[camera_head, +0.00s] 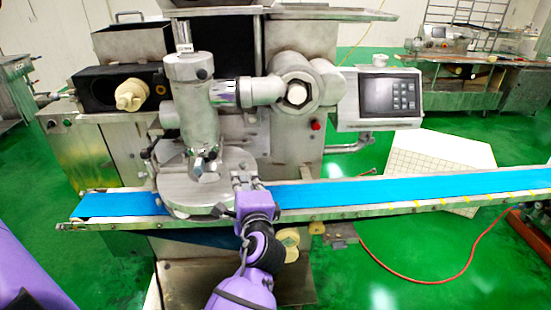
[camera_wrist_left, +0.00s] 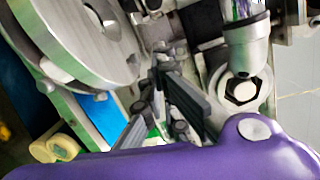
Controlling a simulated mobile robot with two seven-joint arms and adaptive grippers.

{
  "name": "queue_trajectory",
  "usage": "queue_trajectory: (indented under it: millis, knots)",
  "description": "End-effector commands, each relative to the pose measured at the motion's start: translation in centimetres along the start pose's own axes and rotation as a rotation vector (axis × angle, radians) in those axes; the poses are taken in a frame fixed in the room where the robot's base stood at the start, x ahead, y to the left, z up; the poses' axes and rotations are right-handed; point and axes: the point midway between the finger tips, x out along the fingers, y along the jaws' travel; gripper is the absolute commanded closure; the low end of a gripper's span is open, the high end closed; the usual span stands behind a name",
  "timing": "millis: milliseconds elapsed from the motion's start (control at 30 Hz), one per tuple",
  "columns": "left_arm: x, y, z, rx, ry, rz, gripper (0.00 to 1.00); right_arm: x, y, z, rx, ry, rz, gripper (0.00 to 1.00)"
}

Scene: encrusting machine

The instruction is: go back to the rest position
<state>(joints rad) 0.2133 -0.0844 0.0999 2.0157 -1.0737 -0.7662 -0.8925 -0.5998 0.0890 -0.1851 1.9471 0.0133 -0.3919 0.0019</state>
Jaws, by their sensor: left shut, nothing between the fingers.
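My left gripper (camera_head: 246,180) is at the middle of the encrusting machine (camera_head: 285,60), just right of the round metal turntable (camera_head: 205,190) and over or beside the blue conveyor belt (camera_head: 370,190). In the left wrist view its dark fingers (camera_wrist_left: 160,58) are together and hold nothing. The turntable's metal disc (camera_wrist_left: 85,35) fills the upper left of that view, and a strip of blue belt (camera_wrist_left: 102,115) shows below it. Whether the fingers touch the machine cannot be told. My right gripper is not in view.
The machine's vertical metal cylinder (camera_head: 197,95) stands over the turntable. A control panel (camera_head: 388,95) is at the right, above the belt. A red hose (camera_head: 430,278) lies on the green floor (camera_head: 345,285) in front. Another metal machine (camera_head: 460,85) stands at the back right.

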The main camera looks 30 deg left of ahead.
Motion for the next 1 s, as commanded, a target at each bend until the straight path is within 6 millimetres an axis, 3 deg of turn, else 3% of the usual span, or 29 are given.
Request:
queue_trajectory:
  millis: [267,367,433,567,700,867,1000]
  knots:
    - [0.0,-0.1,-0.5,-0.094,0.023,-0.003,1.00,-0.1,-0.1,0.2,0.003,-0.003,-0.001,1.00]
    - [-0.4,0.1,-3.4,-0.314,0.127,0.020,1.00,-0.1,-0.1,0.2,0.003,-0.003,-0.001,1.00]
    - [-1.4,2.0,-5.6,-0.486,0.217,0.079,1.00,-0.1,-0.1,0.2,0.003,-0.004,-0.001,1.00]
    - [-5.0,8.4,-8.1,-0.777,0.340,0.265,1.00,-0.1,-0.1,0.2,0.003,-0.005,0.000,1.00]
    - [-10.5,16.2,-8.5,-1.039,0.376,0.502,1.00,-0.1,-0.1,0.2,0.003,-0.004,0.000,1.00]
    - [-18.4,25.2,-6.3,-1.267,0.302,0.778,1.00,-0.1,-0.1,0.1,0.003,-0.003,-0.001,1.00]
    - [-25.2,31.4,-2.8,-1.347,0.193,0.949,1.00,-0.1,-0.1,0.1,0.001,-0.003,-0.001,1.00]
